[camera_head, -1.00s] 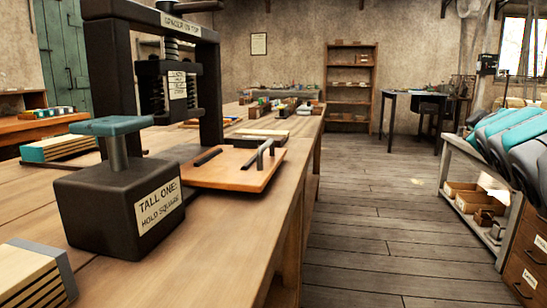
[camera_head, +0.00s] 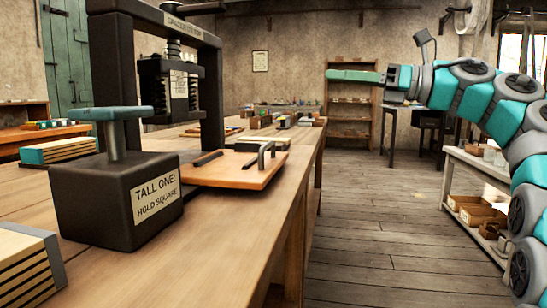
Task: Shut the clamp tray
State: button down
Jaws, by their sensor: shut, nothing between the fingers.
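The clamp tray (camera_head: 222,178) is a flat orange-brown wooden board with a metal bar handle (camera_head: 262,153) at its right end. It sticks out to the right from under the dark press frame (camera_head: 210,97), over the bench top. My gripper (camera_head: 334,75) is shut and empty, held high over the aisle, right of and well above the tray, pointing left. It is apart from the tray and handle. The tray's left part is hidden behind the block in front.
Striped stacks (camera_head: 58,149) lie on the bench (camera_head: 235,230). A low shelf (camera_head: 475,180) stands at right. The wooden floor (camera_head: 365,225) between is clear.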

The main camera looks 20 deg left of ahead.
notch_tip(320, 180, down, 12)
jog(key=s+n+g+h, duration=0.2)
jog(key=n+h, duration=0.1)
jog(key=h, duration=0.2)
jog(key=b, duration=0.2)
send_near(215, 159)
jog(key=shift+y, duration=0.3)
jog(key=d, duration=0.2)
jog(key=d+f, duration=0.1)
jog(key=d, duration=0.1)
jog(key=shift+w+d+f, duration=0.2)
jog(key=shift+a, duration=0.5)
jog(key=shift+a, duration=0.25)
jog(key=a+p, duration=0.1)
jog(key=a, duration=0.3)
jog(key=s+a+p, duration=0.1)
jog(key=a, duration=0.2)
jog(key=a+p, duration=0.2)
jog(key=a, duration=0.2)
jog(key=shift+s+a+r, duration=0.2)
jog(key=shift+s+a, duration=0.05)
jog(key=shift+a, duration=0.15)
jog(key=shift+a+f, duration=0.2)
jog(key=shift+a, duration=0.05)
